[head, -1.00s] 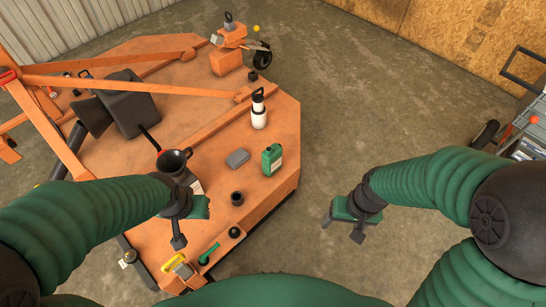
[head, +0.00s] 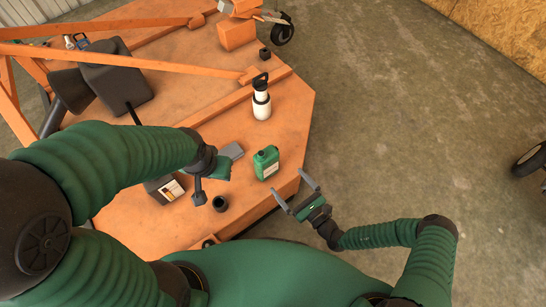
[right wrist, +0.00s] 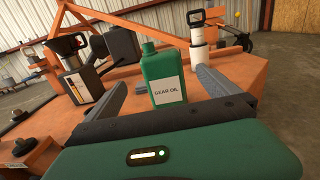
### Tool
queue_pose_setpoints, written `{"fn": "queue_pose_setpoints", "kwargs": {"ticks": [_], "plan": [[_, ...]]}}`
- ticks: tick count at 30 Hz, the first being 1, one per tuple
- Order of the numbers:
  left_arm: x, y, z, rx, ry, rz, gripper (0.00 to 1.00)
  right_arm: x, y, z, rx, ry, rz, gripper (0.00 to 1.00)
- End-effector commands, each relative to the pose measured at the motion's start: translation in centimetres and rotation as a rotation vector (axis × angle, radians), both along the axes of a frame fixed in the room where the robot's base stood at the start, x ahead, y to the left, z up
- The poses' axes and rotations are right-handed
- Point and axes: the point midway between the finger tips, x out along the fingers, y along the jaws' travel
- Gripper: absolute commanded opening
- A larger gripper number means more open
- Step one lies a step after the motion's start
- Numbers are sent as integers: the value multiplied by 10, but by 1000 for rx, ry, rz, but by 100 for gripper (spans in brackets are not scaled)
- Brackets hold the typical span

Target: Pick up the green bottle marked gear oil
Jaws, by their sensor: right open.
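The green gear oil bottle (head: 266,163) stands upright near the right edge of the orange deck (head: 288,128). In the right wrist view the green bottle (right wrist: 163,75) faces me with its white "GEAR OIL" label. My right gripper (head: 294,190) is open and empty, just off the deck's edge to the lower right of the bottle. In the right wrist view its two fingers point toward the bottle, which shows between them and a little ahead. My left gripper (head: 208,185) hangs over the deck left of the bottle; its jaw opening is unclear.
A grey block (head: 231,151), a black cup (head: 221,203) and a black labelled container (head: 166,187) stand left of the bottle. A white bottle with a black top (head: 262,100) stands behind it.

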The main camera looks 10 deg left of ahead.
Motion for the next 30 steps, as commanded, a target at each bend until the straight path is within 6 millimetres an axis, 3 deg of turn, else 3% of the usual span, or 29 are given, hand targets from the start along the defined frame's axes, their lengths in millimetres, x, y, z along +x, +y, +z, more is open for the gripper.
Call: {"fn": "queue_pose_setpoints", "kwargs": {"ticks": [5, 15, 20, 25, 30], "plan": [[0, 0, -10, 0, 0, 1, 36, 16, 14, -6, 6, 6, -16, 100], [0, 0, -42, 0, 0, 0, 36, 74, 73, -7, 7, 6, -13, 100], [0, 0, -49, 0, 0, 0, 36, 86, 85, -7, 8, 8, -13, 100], [0, 1, -76, 0, 0, 0, 36, 106, 107, -13, 8, 7, -11, 100], [0, 1, -80, 0, 0, 0, 36, 119, 119, -7, 8, 9, -13, 100]]}}
